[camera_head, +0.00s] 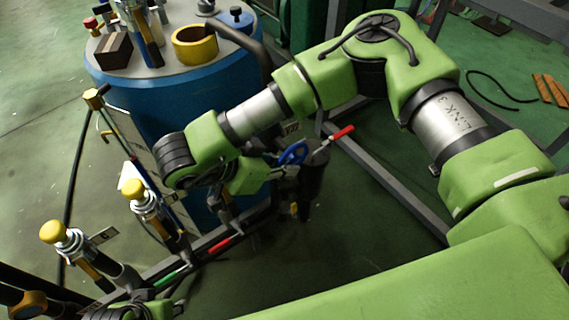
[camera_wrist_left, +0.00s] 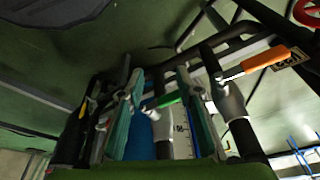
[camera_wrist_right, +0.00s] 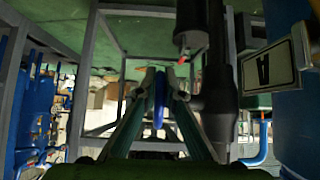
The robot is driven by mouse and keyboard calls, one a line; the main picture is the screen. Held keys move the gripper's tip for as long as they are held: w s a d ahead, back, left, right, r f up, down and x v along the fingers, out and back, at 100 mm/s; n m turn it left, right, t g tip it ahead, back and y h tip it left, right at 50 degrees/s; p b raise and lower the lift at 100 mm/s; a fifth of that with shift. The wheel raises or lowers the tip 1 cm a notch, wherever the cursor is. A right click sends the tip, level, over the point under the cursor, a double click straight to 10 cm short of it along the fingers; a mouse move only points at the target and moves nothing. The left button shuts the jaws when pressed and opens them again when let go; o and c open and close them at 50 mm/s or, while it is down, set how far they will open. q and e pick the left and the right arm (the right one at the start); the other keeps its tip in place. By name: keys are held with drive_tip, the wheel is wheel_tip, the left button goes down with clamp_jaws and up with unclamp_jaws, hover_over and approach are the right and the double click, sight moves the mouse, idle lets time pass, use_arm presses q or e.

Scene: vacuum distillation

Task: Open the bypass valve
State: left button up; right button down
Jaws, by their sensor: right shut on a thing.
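A blue handwheel valve (camera_head: 292,153) sits on the pipework right of the blue tank. My right gripper (camera_head: 275,172) reaches it from the left. In the right wrist view my right gripper's fingertips (camera_wrist_right: 161,88) close on the blue wheel (camera_wrist_right: 159,100), which shows edge-on between them. No label shows which valve is the bypass valve. In the left wrist view my left gripper (camera_wrist_left: 160,92) is open, its fingers apart on either side of a green-handled lever (camera_wrist_left: 167,103). Only part of my left arm shows at the bottom left of the head view.
A red-handled lever (camera_head: 342,132) is just right of the blue wheel. Another red lever (camera_head: 222,243) and a green lever (camera_head: 170,275) sit on the lower pipe. Yellow-capped fittings (camera_head: 132,189) stand at left. The blue tank (camera_head: 170,105) is behind; frame bars (camera_head: 400,200) cross at right.

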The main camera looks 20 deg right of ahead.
drive_tip(key=shift+w+f+t+h, duration=0.1)
drive_tip(key=shift+f+t+h, duration=0.1)
drive_tip(key=shift+t+h, duration=0.5)
use_arm(q)
drive_tip(key=shift+s+f+b, duration=0.2)
drive_tip(key=shift+b, duration=0.9)
use_arm(e)
drive_tip(key=shift+d+f+t+h, duration=0.15)
drive_tip(key=shift+d+h, duration=0.05)
drive_tip(key=shift+h, duration=0.7)
drive_tip(key=shift+d+f+t+h, duration=0.1)
drive_tip(key=shift+d+t+h, duration=0.1)
drive_tip(key=shift+h, duration=0.7)
drive_tip(key=c, duration=2.2)
unclamp_jaws()
drive_tip(key=shift+o, duration=0.2)
